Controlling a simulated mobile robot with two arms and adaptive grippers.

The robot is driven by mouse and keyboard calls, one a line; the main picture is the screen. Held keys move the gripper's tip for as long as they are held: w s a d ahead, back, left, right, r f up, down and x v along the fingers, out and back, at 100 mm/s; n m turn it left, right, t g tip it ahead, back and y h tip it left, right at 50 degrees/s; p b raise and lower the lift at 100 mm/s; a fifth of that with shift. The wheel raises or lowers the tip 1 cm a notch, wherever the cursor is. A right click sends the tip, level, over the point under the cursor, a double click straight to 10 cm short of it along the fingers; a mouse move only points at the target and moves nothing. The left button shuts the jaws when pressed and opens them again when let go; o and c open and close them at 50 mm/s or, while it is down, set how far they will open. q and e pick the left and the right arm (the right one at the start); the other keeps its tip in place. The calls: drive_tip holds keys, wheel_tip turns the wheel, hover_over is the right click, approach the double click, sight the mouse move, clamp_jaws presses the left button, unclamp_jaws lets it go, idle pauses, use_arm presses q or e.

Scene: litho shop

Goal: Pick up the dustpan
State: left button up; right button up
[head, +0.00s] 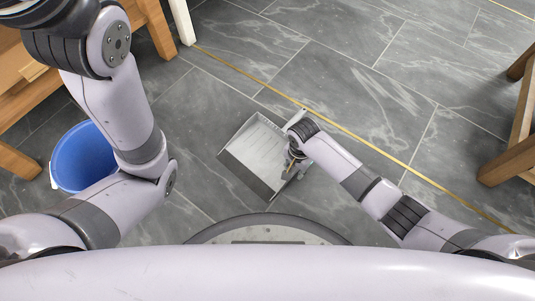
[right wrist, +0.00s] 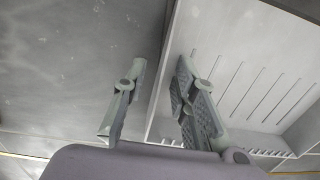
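A grey dustpan (head: 250,150) lies on the dark tiled floor in front of my base. Its ribbed inside also shows at the right of the right wrist view (right wrist: 245,65). My right gripper (head: 290,172) is down at the dustpan's right side. In the right wrist view the two fingers (right wrist: 160,66) are apart, with the dustpan's side wall lying between them in the picture. One finger appears over the pan's inside, the other outside it. I cannot tell whether either finger touches the wall. My left gripper is out of view.
A blue bucket (head: 85,158) stands on the floor at the left, behind my left arm. Wooden furniture (head: 150,25) is at the upper left and a wooden stand (head: 510,163) at the right edge. The floor (head: 330,60) beyond the dustpan is clear.

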drive_tip(key=shift+f, duration=0.15)
drive_tip(key=shift+c, duration=0.2)
clamp_jaws()
idle(0.5)
